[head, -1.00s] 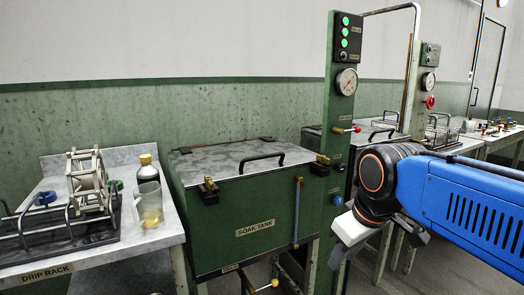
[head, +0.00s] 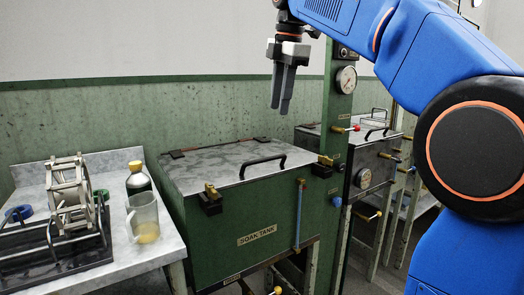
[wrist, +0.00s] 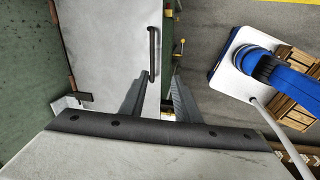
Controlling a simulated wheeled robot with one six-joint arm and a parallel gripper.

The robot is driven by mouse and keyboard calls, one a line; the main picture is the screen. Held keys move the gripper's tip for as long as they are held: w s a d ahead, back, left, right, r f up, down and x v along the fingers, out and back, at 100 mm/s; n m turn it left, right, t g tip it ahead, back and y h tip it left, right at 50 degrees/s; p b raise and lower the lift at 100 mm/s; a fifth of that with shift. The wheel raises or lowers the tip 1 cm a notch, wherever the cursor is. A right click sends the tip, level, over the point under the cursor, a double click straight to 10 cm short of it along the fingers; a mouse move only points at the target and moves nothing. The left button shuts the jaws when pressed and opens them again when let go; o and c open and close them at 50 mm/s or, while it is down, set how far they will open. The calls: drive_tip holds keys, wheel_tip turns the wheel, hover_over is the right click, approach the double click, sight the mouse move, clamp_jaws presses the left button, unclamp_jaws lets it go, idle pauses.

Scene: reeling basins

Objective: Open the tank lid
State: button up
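The green soak tank (head: 260,235) stands at the centre of the head view. Its grey metal lid (head: 215,165) lies flat and shut on top. A black bar handle (head: 262,161) is near the lid's front edge; it also shows in the wrist view (wrist: 152,52). Brass latches (head: 211,191) (head: 325,160) sit at the front corners; I cannot tell whether they are fastened. My gripper (head: 280,108) points down, high above the lid and clear of the handle. In the wrist view the fingers (wrist: 160,75) are apart with nothing between them.
A drip rack (head: 60,240) with a reel, a measuring jug (head: 143,222) and a yellow-capped bottle (head: 138,180) stand on the left bench. A green post with a gauge (head: 346,79) rises right behind the tank. Another tank (head: 375,155) stands beyond it.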

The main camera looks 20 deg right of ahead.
sight(267, 159)
drive_tip(key=shift+n, duration=0.7)
drive_tip(key=x, duration=0.5)
drive_tip(key=w+x, duration=0.1)
drive_tip(key=x, duration=0.4)
drive_tip(key=a+x, duration=0.1)
drive_tip(key=x, duration=0.5)
drive_tip(key=shift+w+r, duration=0.1)
drive_tip(key=shift+w, duration=0.35)
drive_tip(key=shift+c, duration=0.6)
clamp_jaws()
